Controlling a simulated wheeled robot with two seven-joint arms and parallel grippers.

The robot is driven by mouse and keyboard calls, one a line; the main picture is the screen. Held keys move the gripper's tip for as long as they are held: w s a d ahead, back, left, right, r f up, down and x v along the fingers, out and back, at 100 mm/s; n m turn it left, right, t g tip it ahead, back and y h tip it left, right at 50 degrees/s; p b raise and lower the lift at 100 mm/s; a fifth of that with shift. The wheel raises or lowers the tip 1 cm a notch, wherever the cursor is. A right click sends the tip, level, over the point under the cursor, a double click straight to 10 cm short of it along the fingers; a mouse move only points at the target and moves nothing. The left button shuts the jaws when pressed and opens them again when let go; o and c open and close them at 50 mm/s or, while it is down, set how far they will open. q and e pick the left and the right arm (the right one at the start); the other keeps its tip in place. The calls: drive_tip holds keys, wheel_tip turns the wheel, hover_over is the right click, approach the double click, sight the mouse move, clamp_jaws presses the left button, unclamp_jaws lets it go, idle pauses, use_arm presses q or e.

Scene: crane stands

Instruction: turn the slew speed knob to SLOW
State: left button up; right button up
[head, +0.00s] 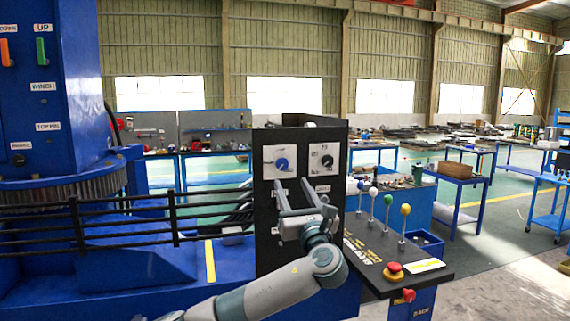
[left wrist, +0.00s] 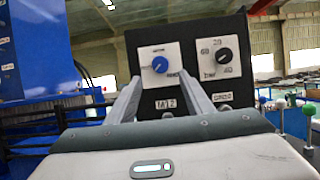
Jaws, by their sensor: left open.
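A blue knob (head: 282,163) sits on a white plate on the upright black panel; it also shows in the left wrist view (left wrist: 160,65), its white pointer toward the lower left. The small labels are too blurred to tell surely which knob is slew speed. My left gripper (head: 291,182) is open and empty in front of the panel. Its fingers (left wrist: 159,80) point at the blue knob's plate, one to each side and lower, apparently not touching the knob.
A sloped black console (head: 433,272) with several ball-topped levers and a red button (head: 394,268) stands right of my left arm. A black railing (head: 125,222) and the blue crane column (head: 45,110) are at left. Workbenches stand farther back.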

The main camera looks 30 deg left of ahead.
sight(283, 166)
use_arm(q)
drive_tip(key=p+x, duration=0.3)
drive_tip(key=x, duration=0.4)
drive_tip(key=shift+w+a+r, duration=0.1)
drive_tip(key=shift+w+a, duration=0.3)
drive_tip(key=c, duration=1)
